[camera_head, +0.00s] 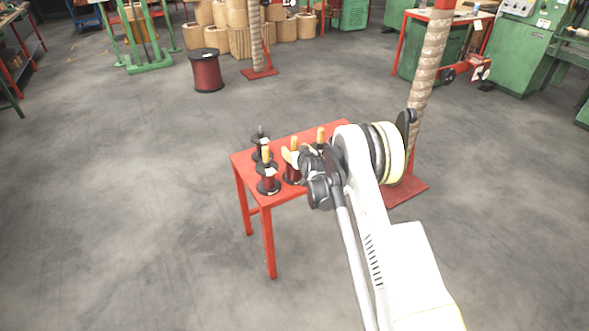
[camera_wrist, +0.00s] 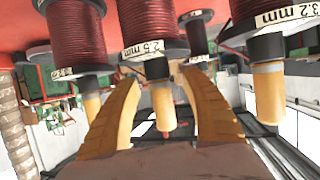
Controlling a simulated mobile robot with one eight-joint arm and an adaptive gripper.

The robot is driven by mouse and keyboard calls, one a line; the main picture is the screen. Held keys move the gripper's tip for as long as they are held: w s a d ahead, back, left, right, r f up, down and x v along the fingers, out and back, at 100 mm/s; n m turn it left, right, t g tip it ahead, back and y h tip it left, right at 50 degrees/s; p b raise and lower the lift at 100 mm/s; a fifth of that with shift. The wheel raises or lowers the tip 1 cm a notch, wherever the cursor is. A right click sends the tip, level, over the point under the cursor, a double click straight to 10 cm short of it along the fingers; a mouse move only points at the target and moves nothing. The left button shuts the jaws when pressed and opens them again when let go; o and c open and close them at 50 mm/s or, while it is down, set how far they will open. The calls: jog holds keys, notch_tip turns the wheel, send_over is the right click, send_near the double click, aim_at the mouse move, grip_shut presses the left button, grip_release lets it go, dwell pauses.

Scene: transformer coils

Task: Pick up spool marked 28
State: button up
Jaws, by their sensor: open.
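Several dark red wire spools with black flanges and tan-tipped posts stand on the red table (camera_head: 286,141). In the wrist view, which is upside down, the middle spool (camera_wrist: 148,25) is labelled "2.5 mm" and the right spool (camera_wrist: 285,45) "3.2 mm". The left spool (camera_wrist: 76,30) has a label I cannot read. No label clearly reads 28. My gripper (camera_wrist: 160,78) is open, with its yellow fingers either side of the middle spool's tan post (camera_wrist: 162,108). In the head view, my gripper (camera_head: 291,156) is over the table among the spools, and my arm hides part of them.
Two spools (camera_head: 262,145) (camera_head: 268,184) stand near the table's left edge, close to my gripper. A wrapped post (camera_head: 428,65) with a red base stands right of the table. A large spool (camera_head: 206,72) stands on the floor behind. The floor left of the table is clear.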

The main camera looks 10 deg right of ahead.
grip_shut()
